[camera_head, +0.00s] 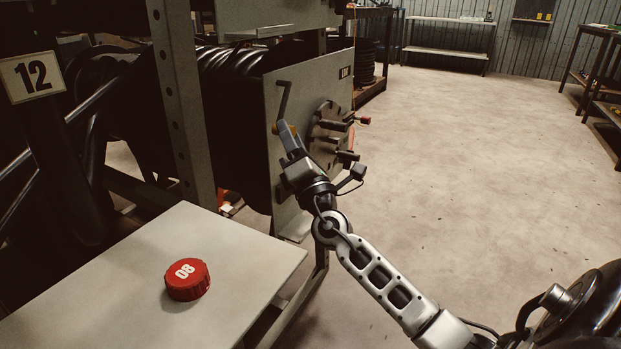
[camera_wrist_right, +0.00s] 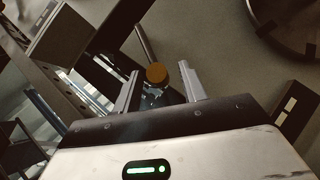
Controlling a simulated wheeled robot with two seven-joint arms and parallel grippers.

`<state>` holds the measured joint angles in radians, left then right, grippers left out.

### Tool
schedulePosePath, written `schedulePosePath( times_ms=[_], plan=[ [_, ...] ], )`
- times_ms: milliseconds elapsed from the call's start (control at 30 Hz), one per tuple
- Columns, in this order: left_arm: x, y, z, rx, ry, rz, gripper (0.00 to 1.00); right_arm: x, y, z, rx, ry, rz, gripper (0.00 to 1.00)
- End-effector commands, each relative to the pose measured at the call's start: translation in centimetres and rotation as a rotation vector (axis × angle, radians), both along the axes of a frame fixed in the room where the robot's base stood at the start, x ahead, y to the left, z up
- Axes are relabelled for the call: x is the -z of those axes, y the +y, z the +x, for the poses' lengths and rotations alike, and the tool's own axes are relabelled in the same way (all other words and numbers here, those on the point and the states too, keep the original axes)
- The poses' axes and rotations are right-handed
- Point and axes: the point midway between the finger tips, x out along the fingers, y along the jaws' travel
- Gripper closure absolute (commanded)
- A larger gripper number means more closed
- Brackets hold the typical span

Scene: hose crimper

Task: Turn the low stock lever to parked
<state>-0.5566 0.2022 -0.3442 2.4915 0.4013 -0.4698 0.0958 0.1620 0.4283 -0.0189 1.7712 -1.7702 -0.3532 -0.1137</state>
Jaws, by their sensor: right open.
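A thin dark cranked lever (camera_head: 283,100) is mounted on the grey panel of the reel stand; I take it for the stock lever. It slants down from a short bend at its top to my right gripper (camera_head: 285,129). In the right wrist view the lever's bar (camera_wrist_right: 146,45) runs down to an orange round knob (camera_wrist_right: 156,73). My right gripper (camera_wrist_right: 160,72) is open there, with one finger on each side of the knob. I cannot tell whether a finger touches it. No label or parked mark is readable. My left gripper is not in view.
A dark round flange (camera_head: 329,122) with several protruding handles sits on the panel just right of my gripper. A 12 sign (camera_head: 32,77) stands upper left. The floor at right is open.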

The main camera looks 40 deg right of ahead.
Motion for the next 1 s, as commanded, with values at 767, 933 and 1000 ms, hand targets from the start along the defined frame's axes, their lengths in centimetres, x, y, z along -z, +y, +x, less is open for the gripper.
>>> schedulePosePath(
  times_ms=[767, 933, 1000],
  plan=[
    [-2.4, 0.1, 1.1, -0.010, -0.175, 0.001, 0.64, 5.9, 2.0, -9.9, 0.003, -0.001, 0.001, 0.58],
    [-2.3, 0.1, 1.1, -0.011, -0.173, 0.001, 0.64, 5.9, 2.0, -9.8, 0.003, -0.001, 0.002, 0.58],
    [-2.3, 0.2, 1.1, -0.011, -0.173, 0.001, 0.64, 5.9, 2.0, -9.8, 0.003, -0.001, 0.002, 0.58]
  ],
)
